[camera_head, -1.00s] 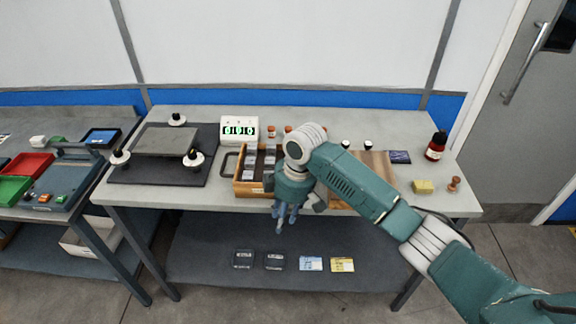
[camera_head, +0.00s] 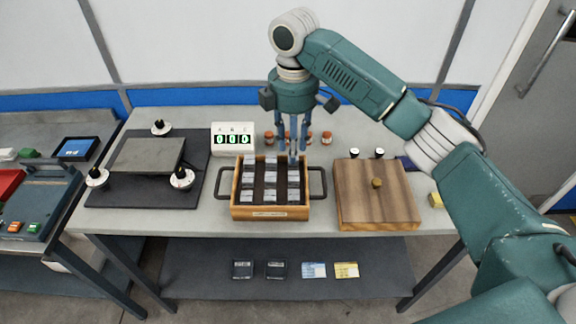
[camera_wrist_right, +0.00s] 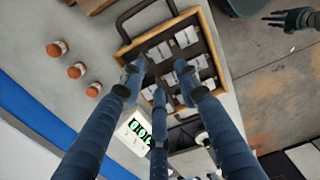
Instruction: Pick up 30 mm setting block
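The setting blocks are small grey metal pieces with pale labels (camera_head: 269,197), set in rows in a wooden tray (camera_head: 270,213). The labels are too small to read, so I cannot tell which block is the 30 mm one. My right gripper (camera_head: 292,153) points down over the tray's back right part. Its fingers are apart with nothing between them. In the right wrist view the open fingers (camera_wrist_right: 158,82) are over the tray (camera_wrist_right: 152,37) and hide some blocks. My left gripper (camera_wrist_right: 290,20) shows small at the top right there, with its fingers spread, away from the tray.
The tray has dark side handles (camera_head: 317,183). A wooden board with a small knob (camera_head: 376,205) lies to its right. A green digital display (camera_head: 233,138) and orange-capped jars (camera_head: 326,138) stand behind. A grey plate on a dark base (camera_head: 147,155) is to the left.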

